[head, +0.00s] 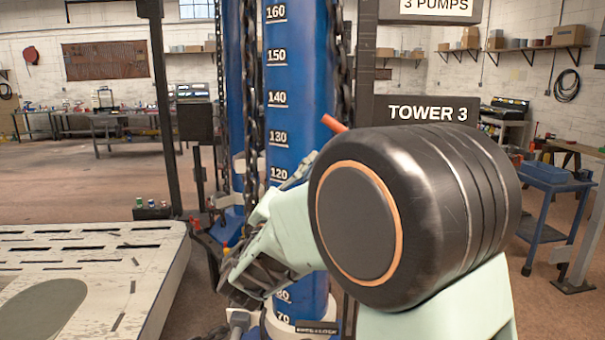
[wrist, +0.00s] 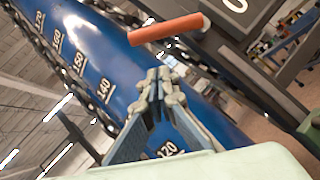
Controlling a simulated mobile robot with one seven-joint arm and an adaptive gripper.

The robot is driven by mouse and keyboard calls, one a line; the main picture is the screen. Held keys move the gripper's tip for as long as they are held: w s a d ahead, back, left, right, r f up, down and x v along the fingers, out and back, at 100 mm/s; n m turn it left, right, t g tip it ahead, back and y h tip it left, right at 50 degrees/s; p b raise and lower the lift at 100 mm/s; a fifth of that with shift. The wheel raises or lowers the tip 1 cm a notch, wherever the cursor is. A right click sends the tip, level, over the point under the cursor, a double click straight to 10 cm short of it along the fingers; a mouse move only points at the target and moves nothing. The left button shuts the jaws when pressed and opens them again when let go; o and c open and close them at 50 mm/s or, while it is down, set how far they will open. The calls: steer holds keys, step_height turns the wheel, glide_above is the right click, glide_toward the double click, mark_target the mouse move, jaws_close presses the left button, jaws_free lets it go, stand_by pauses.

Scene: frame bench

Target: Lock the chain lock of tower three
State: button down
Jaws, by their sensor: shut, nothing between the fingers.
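The blue tower (head: 291,95) with a white number scale stands upright in the middle of the head view, beside a "TOWER 3" sign (head: 428,112). An orange handle (head: 334,123) sticks out at its right side, just above my arm. It also shows in the wrist view (wrist: 166,28), lying across in front of the tower, its right end by a dark post. Dark chains (head: 250,85) hang along the tower's sides. My gripper (wrist: 160,78) is shut and empty, its tips apart from the handle in the picture. My arm hides much of the tower's lower right and the handle's base.
A pale slotted bench (head: 135,255) stands at the left. A dark post (head: 158,100) rises behind it. A blue cart (head: 550,180) stands at the right. Open floor (head: 60,180) lies at the back left.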

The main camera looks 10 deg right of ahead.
steer(key=d+r, duration=0.1)
steer(key=w+d+r+p, duration=0.1)
steer(key=d+r, duration=0.1)
steer(key=r, duration=0.1)
steer(key=shift+w+d+p, duration=0.1)
steer(key=shift+w+p, duration=0.2)
steer(key=shift+w, duration=0.05)
steer(key=shift+r, duration=0.1)
steer(key=shift+r+m+g+h+b, duration=0.2)
steer(key=shift+m+g+h+b, duration=0.15)
steer(key=shift+m, duration=0.25)
